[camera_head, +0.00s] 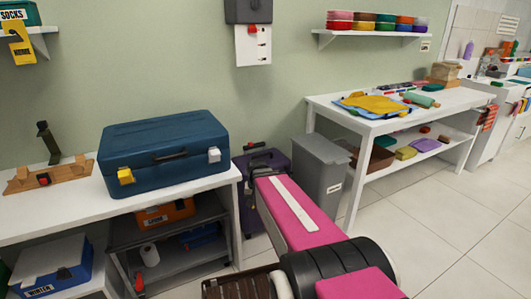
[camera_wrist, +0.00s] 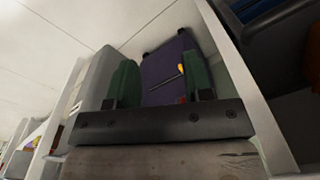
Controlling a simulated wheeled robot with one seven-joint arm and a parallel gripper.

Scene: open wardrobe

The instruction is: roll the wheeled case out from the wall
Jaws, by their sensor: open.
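The wheeled case (camera_head: 247,216) is dark purple and stands on the floor by the wall, between the left table and a grey bin. My pink arm hides much of it in the head view. In the wrist view the case (camera_wrist: 163,82) appears upside down, with dark wheels at the top and a small yellow part on its face. My gripper (camera_wrist: 161,84) is open, its two green fingers apart on either side of the case in the picture. I cannot tell whether they touch it. The fingertips are hard to make out in the head view.
The white left table (camera_head: 50,220) carries a blue suitcase (camera_head: 165,155); a dark trolley (camera_head: 170,262) stands beneath it. The grey bin (camera_head: 320,172) is close on the case's right, beside a white workbench (camera_head: 400,122). Tiled floor (camera_head: 440,225) is clear at right.

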